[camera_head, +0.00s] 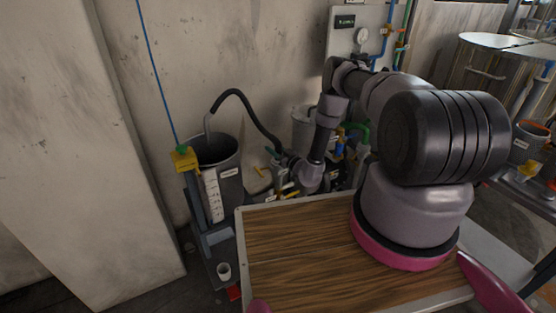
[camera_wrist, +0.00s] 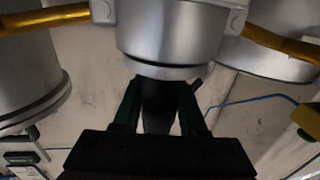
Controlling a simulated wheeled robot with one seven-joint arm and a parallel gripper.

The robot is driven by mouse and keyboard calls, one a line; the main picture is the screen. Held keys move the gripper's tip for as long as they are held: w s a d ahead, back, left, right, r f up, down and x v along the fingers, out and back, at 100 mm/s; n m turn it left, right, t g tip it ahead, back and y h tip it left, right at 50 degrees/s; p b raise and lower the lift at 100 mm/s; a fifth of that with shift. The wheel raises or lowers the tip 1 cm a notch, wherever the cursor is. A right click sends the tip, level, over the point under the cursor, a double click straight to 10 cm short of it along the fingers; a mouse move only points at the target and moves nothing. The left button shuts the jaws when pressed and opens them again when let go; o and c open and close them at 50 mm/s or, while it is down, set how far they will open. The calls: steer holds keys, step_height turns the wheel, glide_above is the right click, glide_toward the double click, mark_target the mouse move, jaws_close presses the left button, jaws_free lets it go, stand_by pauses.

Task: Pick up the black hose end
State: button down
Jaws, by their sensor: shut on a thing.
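The black hose (camera_head: 258,122) rises from the grey bucket (camera_head: 226,180) in the head view, arches over and comes down to the right to my gripper (camera_head: 284,158). A grey pipe piece at its other end reaches into the bucket. In the wrist view my gripper (camera_wrist: 160,95) has its two dark fingers on either side of the black hose end (camera_wrist: 158,108), shut on it. The fingers hide its sides. A silvery metal cylinder (camera_wrist: 172,38) fills the picture just beyond the fingertips; I cannot tell whether the hose end touches it.
A yellow block with a green top (camera_head: 184,158) and a blue line are left of the bucket. A small white cup (camera_head: 224,271) stands low beside the table. Valves and pipes (camera_head: 352,142) crowd the wall behind my arm.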

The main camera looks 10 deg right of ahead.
steer(key=shift+r, duration=0.1)
stand_by(0.3)
step_height(320, 180, up, 16)
steer(key=shift+r, duration=0.25)
stand_by(1.1)
